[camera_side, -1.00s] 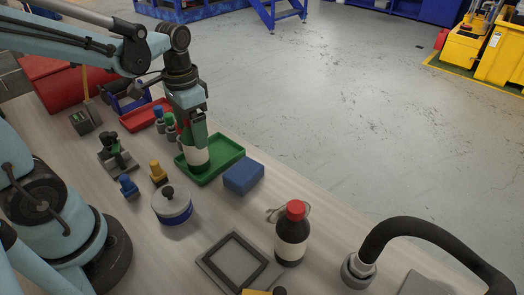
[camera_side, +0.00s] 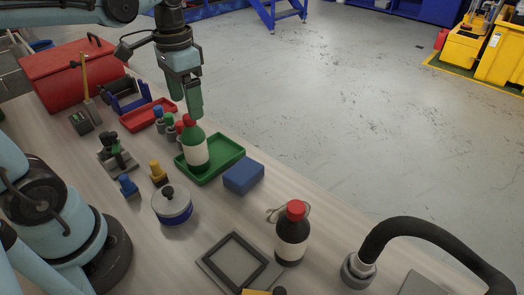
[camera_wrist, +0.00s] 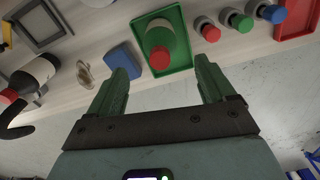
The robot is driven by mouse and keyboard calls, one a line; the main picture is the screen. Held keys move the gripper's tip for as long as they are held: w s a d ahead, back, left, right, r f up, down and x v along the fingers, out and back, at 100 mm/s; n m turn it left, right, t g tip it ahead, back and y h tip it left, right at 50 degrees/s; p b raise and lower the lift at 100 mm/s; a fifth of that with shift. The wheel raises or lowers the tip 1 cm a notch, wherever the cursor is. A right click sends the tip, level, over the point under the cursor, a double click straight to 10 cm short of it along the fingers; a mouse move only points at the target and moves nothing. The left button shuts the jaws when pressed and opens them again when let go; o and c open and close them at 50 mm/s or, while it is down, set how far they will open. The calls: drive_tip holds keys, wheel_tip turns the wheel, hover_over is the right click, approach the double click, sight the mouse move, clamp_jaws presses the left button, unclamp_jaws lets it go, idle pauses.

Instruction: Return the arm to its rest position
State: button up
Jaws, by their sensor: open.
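My gripper (camera_side: 192,105) is above the bench, over the far edge of the green tray (camera_side: 228,153). Its green fingers are apart with nothing between them; in the wrist view my gripper (camera_wrist: 165,80) also shows open. A green bottle (camera_side: 194,150) with a white label and red cap stands upright in the green tray, just below the fingertips. The green bottle (camera_wrist: 158,38) and the green tray (camera_wrist: 182,30) also show in the wrist view, beyond the fingers. The gripper appears clear of the bottle.
A blue block (camera_side: 243,176) sits beside the tray. A dark bottle with a red cap (camera_side: 292,238), a round pot (camera_side: 172,206) and a grey frame (camera_side: 238,262) stand nearer. Small capped bottles, a red tray (camera_side: 150,115) and a red toolbox (camera_side: 70,75) lie left. The space above the bench is open.

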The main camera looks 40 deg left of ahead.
sight(191, 126)
wheel_tip(191, 126, up, 5)
drive_tip(key=shift+f, duration=0.1)
wheel_tip(191, 126, down, 12)
drive_tip(key=shift+f, duration=0.1)
drive_tip(key=shift+r, duration=2)
drive_tip(key=s+d+r, duration=0.4)
drive_tip(key=d+r, duration=0.3)
drive_tip(key=d, duration=0.4)
drive_tip(key=w+d+f, duration=0.1)
drive_tip(key=w+d, duration=0.6)
drive_tip(key=d, duration=0.1)
drive_tip(key=shift+w+d+f, duration=0.25)
drive_tip(key=shift+w+d, duration=0.05)
drive_tip(key=shift+d, duration=0.1)
